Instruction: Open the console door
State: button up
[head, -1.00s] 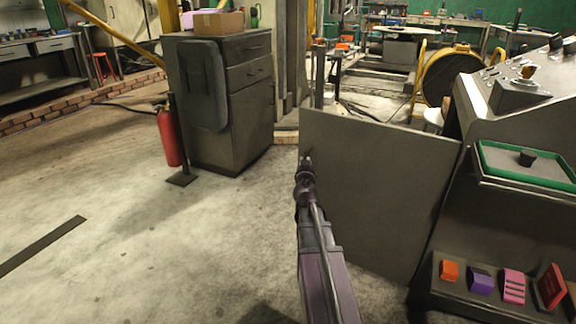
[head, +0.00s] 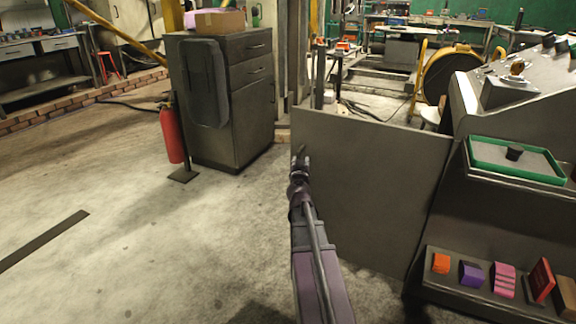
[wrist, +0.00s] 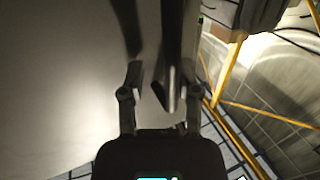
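The console door (head: 375,185), a flat dark grey panel, stands swung out from the left side of the console (head: 500,222) in the head view. My gripper (head: 300,160) is at the door's free left edge. In the wrist view the door (wrist: 60,80) fills the left side. My gripper's two fingers (wrist: 163,80) are apart there, with a dark upright strip, perhaps the door's edge or handle, between them. I cannot tell whether either finger touches it. The handle is not clear in the head view.
A grey drawer cabinet (head: 238,105) and a red fire extinguisher (head: 172,135) stand left of the door. The console's lower shelf holds several coloured blocks (head: 472,273), with a green-rimmed tray (head: 485,165) above. The floor (head: 130,225) at left is largely clear.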

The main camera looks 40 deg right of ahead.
jog(key=shift+w, duration=0.1)
jog(key=shift+a, duration=0.25)
jog(key=v, duration=0.7)
jog(key=shift+s, duration=0.25)
jog(key=shift+w+d, duration=0.1)
jog(key=shift+w, duration=0.05)
dwell(0.6)
